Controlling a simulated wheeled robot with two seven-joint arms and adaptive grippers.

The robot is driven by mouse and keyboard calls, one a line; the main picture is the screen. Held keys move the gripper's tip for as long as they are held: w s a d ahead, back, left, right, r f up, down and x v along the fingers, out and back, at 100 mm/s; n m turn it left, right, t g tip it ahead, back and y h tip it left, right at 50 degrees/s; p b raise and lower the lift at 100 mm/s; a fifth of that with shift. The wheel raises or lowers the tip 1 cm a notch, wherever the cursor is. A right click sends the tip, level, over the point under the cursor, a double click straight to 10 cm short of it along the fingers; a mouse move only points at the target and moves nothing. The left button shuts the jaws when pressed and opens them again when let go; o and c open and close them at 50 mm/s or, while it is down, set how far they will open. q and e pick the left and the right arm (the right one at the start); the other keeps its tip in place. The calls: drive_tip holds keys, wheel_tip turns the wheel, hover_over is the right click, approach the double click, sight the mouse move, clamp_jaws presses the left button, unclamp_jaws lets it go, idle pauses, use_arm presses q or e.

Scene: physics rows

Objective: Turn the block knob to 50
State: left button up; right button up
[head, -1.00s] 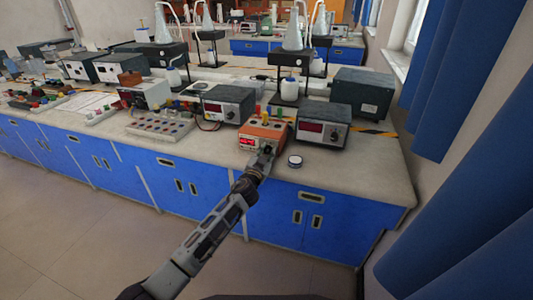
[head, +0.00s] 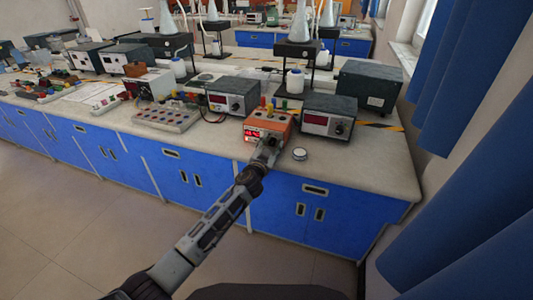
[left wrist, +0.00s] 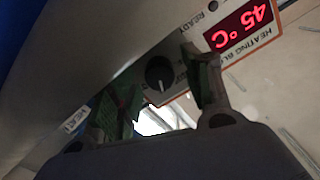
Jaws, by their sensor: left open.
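The orange heating block (head: 283,125) stands near the front edge of the bench, with coloured pegs on top and a lit red display on its front. In the left wrist view the display (left wrist: 240,24) appears inverted and reads 45 °C. The dark round knob (left wrist: 159,73) has a pale pointer line and sits on the panel beside the display. My left gripper (head: 267,152) is at the front of the block. In the left wrist view its open fingers (left wrist: 157,78) stand on either side of the knob, apparently not closed on it. My right gripper is not in view.
A power supply (head: 318,124) stands right of the block and another (head: 222,103) to the left. A small round white-topped container (head: 300,154) sits close right of my gripper. A tray of holes (head: 165,117) lies further left. The bench front right is clear.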

sight(272, 144)
use_arm(q)
drive_tip(key=shift+s+a, duration=0.1)
drive_tip(key=shift+v, duration=1.9)
drive_tip(key=v, duration=0.7)
drive_tip(key=shift+s, duration=0.4)
drive_tip(key=shift+a, duration=0.1)
